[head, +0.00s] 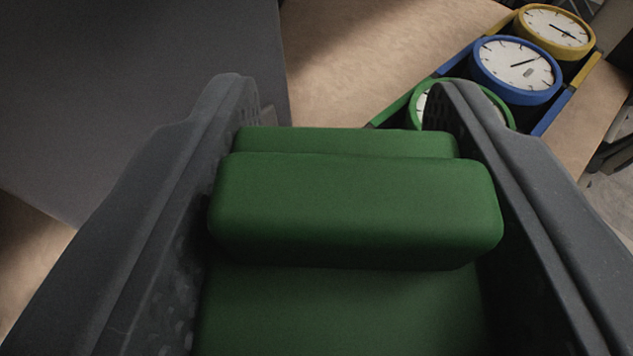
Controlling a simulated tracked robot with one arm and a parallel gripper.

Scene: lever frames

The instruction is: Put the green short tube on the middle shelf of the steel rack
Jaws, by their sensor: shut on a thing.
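My gripper (345,165) has its two dark grey fingers on either side of a green piece (355,208) and is shut on it. The piece shows as a rounded, block-like bar between the fingers, with a green strip behind it and a broad green surface below it. No shelf of a steel rack can be made out.
A row of round white dials stands at the upper right: a yellow-rimmed dial (555,30), a blue-rimmed dial (514,68) and a green-rimmed dial (424,104), partly hidden by my right finger. A plain dark grey surface (130,80) fills the upper left. Tan surface (370,60) shows between them.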

